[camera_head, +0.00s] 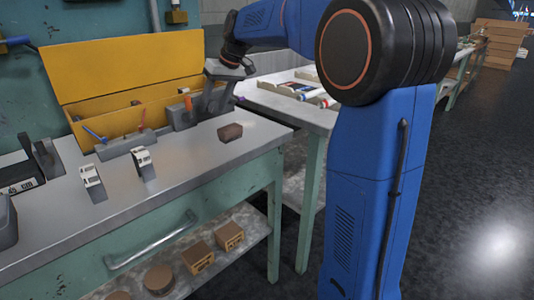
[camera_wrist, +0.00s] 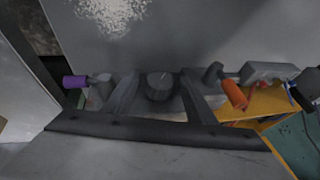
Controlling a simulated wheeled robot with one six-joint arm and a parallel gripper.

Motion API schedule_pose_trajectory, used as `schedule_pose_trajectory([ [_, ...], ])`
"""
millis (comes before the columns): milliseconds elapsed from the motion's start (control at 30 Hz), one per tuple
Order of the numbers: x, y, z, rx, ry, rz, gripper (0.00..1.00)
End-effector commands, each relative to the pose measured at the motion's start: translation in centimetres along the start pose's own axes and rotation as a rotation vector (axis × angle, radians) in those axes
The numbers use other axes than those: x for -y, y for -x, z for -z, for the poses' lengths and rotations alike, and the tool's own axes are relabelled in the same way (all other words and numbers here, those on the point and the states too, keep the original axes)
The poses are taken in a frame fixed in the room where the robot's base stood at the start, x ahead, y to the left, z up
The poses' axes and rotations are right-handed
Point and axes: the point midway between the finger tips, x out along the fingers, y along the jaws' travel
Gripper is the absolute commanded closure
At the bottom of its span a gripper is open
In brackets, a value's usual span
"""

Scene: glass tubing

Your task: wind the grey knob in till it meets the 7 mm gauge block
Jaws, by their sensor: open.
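In the wrist view the grey knob (camera_wrist: 159,90) is a dark, round, ridged knob with a light mark on its face. My gripper (camera_wrist: 160,76) is open, with one finger on each side of the knob and a narrow gap showing on both sides. In the head view my gripper (camera_head: 218,93) is low over the back right of the grey bench, by the yellow box; the knob cannot be made out there. Two small blocks with pale marked faces, one on the left (camera_head: 91,177) and one on the right (camera_head: 143,161), stand on the bench; I cannot read which is 7 mm.
A purple handle (camera_wrist: 75,81) and an orange handle (camera_wrist: 234,95) lie on either side of my fingers. A yellow open box (camera_head: 120,100) stands along the back. A brown block (camera_head: 230,132) sits near the bench's right end. The bench front (camera_head: 190,170) is clear.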

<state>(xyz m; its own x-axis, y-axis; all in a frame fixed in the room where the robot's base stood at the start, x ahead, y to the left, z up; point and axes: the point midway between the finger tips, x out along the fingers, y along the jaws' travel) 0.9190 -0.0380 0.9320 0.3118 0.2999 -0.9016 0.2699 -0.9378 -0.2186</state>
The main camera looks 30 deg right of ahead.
Motion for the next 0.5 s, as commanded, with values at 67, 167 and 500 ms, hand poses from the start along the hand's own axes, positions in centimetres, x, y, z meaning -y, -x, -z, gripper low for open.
schedule_pose_trajectory([
  [67, 0.3, -0.1, 0.0, 0.000, 0.025, -0.050, 0.49],
  [167, 0.4, 0.0, 0.0, -0.001, 0.050, -0.110, 0.49],
  [500, 0.8, 1.9, 0.0, -0.002, 0.092, -0.223, 0.49],
])
